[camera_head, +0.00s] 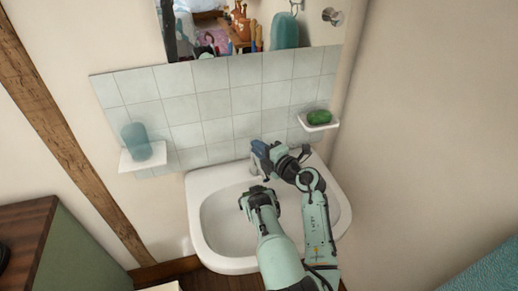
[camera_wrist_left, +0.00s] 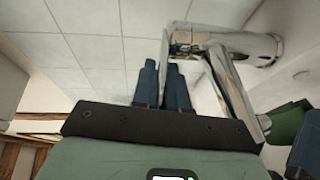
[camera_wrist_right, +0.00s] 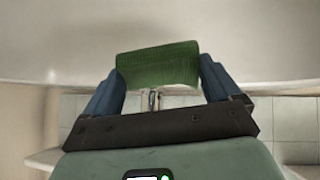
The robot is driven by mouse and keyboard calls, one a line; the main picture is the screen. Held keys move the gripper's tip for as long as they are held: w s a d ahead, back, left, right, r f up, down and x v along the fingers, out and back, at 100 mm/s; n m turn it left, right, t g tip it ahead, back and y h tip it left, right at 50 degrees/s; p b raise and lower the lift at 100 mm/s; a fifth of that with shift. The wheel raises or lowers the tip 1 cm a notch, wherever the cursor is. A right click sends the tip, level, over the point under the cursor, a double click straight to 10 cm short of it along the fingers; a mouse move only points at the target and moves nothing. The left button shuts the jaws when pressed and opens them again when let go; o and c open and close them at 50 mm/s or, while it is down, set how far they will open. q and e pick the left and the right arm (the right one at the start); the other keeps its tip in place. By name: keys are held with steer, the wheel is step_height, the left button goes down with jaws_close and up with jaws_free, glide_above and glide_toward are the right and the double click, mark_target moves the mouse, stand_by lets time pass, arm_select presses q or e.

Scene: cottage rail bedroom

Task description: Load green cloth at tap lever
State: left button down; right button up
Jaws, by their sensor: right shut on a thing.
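The green cloth (camera_wrist_right: 160,65) spans between the fingertips of my right gripper (camera_wrist_right: 158,82). It also shows at the right of the left wrist view (camera_wrist_left: 288,122), beside a blue finger. In the head view my right gripper (camera_head: 262,153) is over the back of the sink by the tap, and the cloth is hidden there. My left gripper (camera_head: 258,190) is over the basin, in front of the right one. Its fingers are close together in the left wrist view (camera_wrist_left: 162,85), with no cloth between them.
A small shelf with a green soap-like object (camera_head: 318,117) is at the right. A blue-green tumbler (camera_head: 136,140) stands on a left shelf (camera_head: 140,162). A tiled wall (camera_head: 215,105) is close behind, and a wooden cabinet (camera_head: 30,225) stands at left.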

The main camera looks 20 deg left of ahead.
arm_select(q)
steer(key=shift+r+g+h, duration=0.2)
steer(key=shift+g+h, duration=0.1)
steer(key=shift+h, duration=0.2)
steer(key=c, duration=1.2)
jaws_free()
steer(key=v, duration=0.7)
steer(key=shift+s+d, duration=0.1)
steer(key=shift+d, duration=0.1)
